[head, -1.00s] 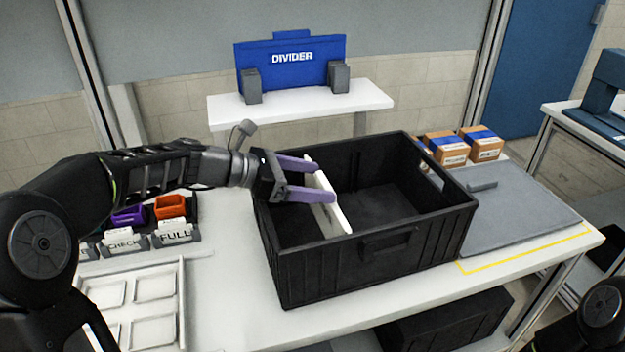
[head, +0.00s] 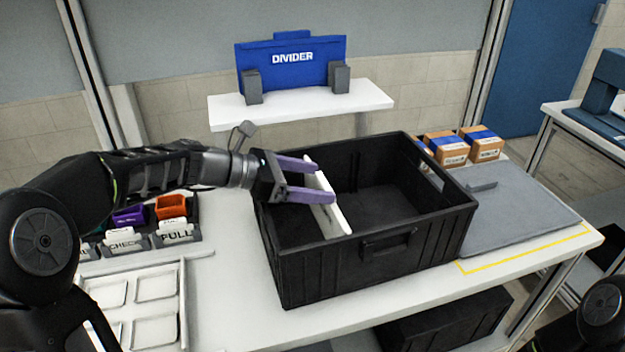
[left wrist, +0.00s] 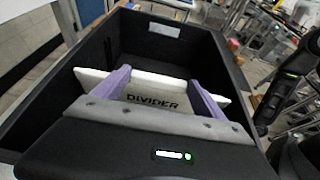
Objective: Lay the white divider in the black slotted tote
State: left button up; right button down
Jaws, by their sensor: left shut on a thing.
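The black slotted tote (head: 375,262) stands on the white table with its open top up. My left gripper (head: 312,180) is at the tote's left part, shut on the white divider (head: 327,205), with purple fingers around it. The divider is inside the tote's opening, its upper part near rim height; its lower edge is hidden. In the left wrist view the divider (left wrist: 150,88) shows the word DIVIDER between the fingers and spans across inside the tote (left wrist: 185,42). Whether it sits in slots cannot be told. My right gripper is not in view.
A blue DIVIDER holder (head: 290,68) stands on a white shelf behind. A grey mat (head: 525,205) lies right of the tote, with small cartons (head: 485,146) behind. A white compartment tray (head: 155,290) and labelled bins (head: 172,207) are at left.

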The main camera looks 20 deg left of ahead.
pick_arm(q)
jog(key=shift+f, duration=0.25)
dwell(0.7)
jog(key=o, duration=1.6)
jog(key=shift+o, duration=0.2)
jog(key=v, duration=0.8)
jog(key=shift+f, duration=0.1)
